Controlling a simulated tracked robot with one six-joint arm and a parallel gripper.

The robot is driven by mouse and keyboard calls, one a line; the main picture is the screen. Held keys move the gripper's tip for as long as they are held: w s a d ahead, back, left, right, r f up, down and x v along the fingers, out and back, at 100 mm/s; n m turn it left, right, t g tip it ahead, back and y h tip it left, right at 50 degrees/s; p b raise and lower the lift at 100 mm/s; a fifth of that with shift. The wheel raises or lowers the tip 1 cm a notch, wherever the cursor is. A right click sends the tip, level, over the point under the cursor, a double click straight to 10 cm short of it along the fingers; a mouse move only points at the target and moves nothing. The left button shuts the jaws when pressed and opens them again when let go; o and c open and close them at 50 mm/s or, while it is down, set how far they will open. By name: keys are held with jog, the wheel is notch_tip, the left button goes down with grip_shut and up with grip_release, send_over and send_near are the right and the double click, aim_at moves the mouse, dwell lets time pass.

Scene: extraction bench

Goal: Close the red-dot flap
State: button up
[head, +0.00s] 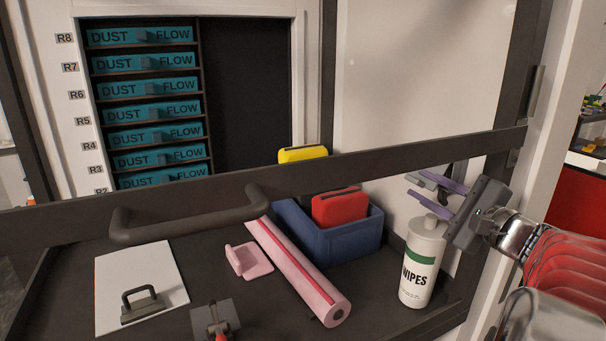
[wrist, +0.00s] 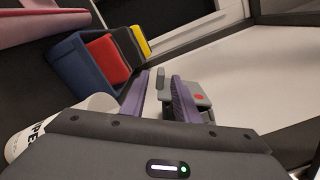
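A grey block with a red dot (wrist: 199,97) shows in the wrist view, just beyond my right purple finger, which covers part of it. I take it for the red-dot flap; how far it is open is hard to tell. In the head view a small grey and dark fixture (head: 423,180) shows at the wall behind my fingers, with no dot visible. My gripper (head: 421,184) is open, its two purple fingers apart, and it also shows in the wrist view (wrist: 161,77). Nothing is clearly held, though a grey part shows in the gap. Contact with the fixture cannot be told.
A wipes bottle (head: 418,272) stands just below my gripper. A blue bin (head: 345,243) holds a red box (head: 340,207); a yellow one (head: 303,154) is behind. A dark sash bar with a handle (head: 190,222) crosses the opening. A pink roll (head: 300,275) lies on the bench.

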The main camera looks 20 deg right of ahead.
jog(key=shift+w+a, duration=0.1)
jog(key=shift+w, duration=1.8)
jog(key=shift+c, duration=0.4)
grip_shut()
jog(key=shift+f, duration=0.1)
